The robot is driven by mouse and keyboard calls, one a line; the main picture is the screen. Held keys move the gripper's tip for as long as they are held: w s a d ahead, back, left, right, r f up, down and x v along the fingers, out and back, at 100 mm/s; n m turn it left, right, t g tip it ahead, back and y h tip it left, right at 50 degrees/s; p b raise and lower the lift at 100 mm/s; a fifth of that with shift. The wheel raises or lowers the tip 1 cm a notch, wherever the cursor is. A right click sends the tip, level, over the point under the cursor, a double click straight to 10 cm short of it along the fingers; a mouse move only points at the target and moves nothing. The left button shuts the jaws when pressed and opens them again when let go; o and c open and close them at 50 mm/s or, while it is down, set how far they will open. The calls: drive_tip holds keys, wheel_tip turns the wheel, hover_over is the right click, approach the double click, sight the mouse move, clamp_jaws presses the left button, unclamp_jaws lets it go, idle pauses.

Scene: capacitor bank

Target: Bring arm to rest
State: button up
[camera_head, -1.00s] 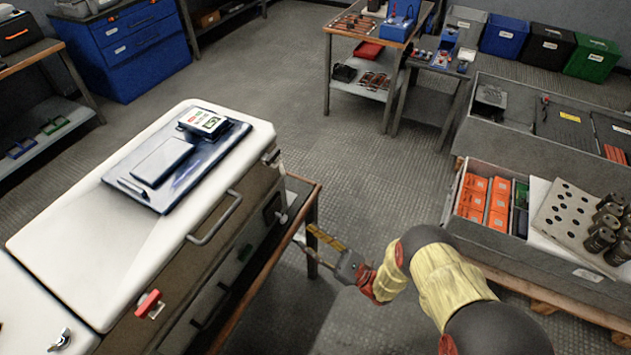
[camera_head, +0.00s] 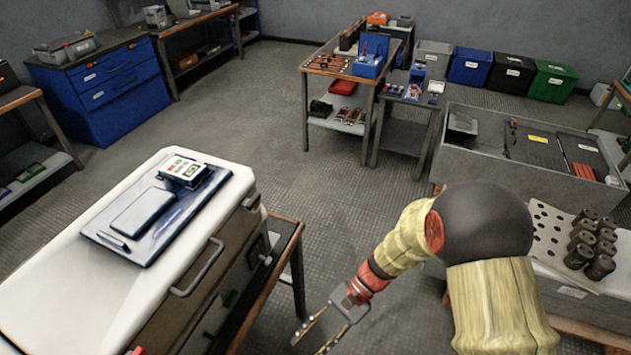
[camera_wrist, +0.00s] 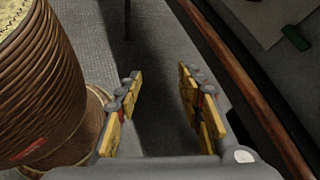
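My gripper (camera_head: 322,332) is at the end of my arm at the bottom middle of the head view, pointing down and left, right of the white-topped cabinet and apart from it. In the wrist view its two yellow-padded fingers (camera_wrist: 158,105) stand apart with only grey floor between them. It is open and empty. My arm is bent, with its dark elbow joint high at the right and the forearm sloping down left.
The white-topped cabinet (camera_head: 60,290) carries a blue clipboard (camera_head: 155,215) with a meter (camera_head: 185,171). A brown-edged table (camera_head: 285,245) stands close left of my gripper. Floor between is clear.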

drive_tip(key=w+d+r+n+t+h+p, duration=0.15)
drive_tip(key=d+r+n+t+h, duration=0.5)
drive_tip(key=d+r, duration=0.9)
drive_tip(key=s+d+r+t+h+p, duration=0.1)
drive_tip(key=d+r+t+p, duration=0.1)
drive_tip(key=r, duration=0.7)
drive_tip(key=s+d+r+t+h+p, duration=0.1)
drive_tip(key=r+t, duration=0.3)
drive_tip(key=r, duration=0.6)
drive_tip(key=shift+d+n+h+p, duration=0.35)
drive_tip(key=shift+d+p, duration=0.05)
drive_tip(key=shift+d, duration=0.45)
drive_tip(key=shift+r, duration=0.1)
